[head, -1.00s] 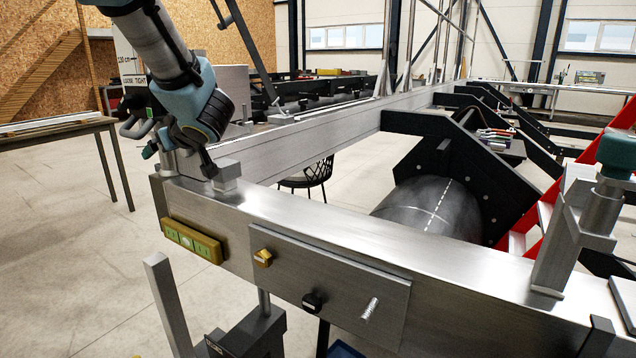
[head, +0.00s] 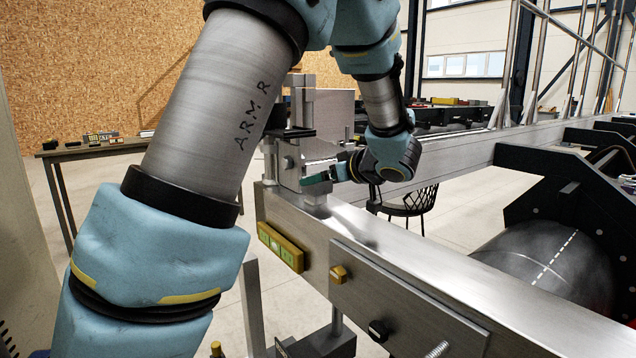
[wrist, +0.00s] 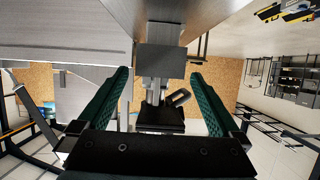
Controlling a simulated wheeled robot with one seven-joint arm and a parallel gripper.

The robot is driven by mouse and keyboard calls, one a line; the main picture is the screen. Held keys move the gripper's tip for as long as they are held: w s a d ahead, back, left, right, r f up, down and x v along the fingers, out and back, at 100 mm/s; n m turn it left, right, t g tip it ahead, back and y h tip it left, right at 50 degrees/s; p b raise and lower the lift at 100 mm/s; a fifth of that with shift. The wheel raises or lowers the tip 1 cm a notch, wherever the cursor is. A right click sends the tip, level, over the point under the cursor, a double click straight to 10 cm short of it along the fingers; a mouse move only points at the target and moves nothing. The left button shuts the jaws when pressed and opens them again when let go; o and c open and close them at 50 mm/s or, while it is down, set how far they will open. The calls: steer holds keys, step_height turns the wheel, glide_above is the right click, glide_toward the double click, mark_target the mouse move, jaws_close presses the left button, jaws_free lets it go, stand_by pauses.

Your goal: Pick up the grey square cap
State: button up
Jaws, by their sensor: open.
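A small grey square block (head: 315,197), which looks like the cap, sits on top of the steel beam (head: 345,225) near its left end. In the wrist view a plain grey square face (wrist: 163,58) shows ahead, between the fingertips. My gripper (head: 322,178) is close to the block in the head view, with its green fingers pointing left. In the wrist view my gripper (wrist: 159,75) is open, with green ribbed fingers either side and nothing clearly held. Whether a finger touches the block I cannot tell.
A metal clamp post (head: 289,150) stands at the beam's end beside the block. A yellow-green box (head: 281,248) and a plate with knobs (head: 400,305) are on the beam's front side. A black chair (head: 402,205) stands behind. A large dark cylinder (head: 545,262) lies at right.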

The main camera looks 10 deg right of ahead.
steer(key=x, duration=0.3)
steer(key=shift+w+f, duration=0.1)
steer(key=shift+w, duration=0.1)
steer(key=c, duration=1.4)
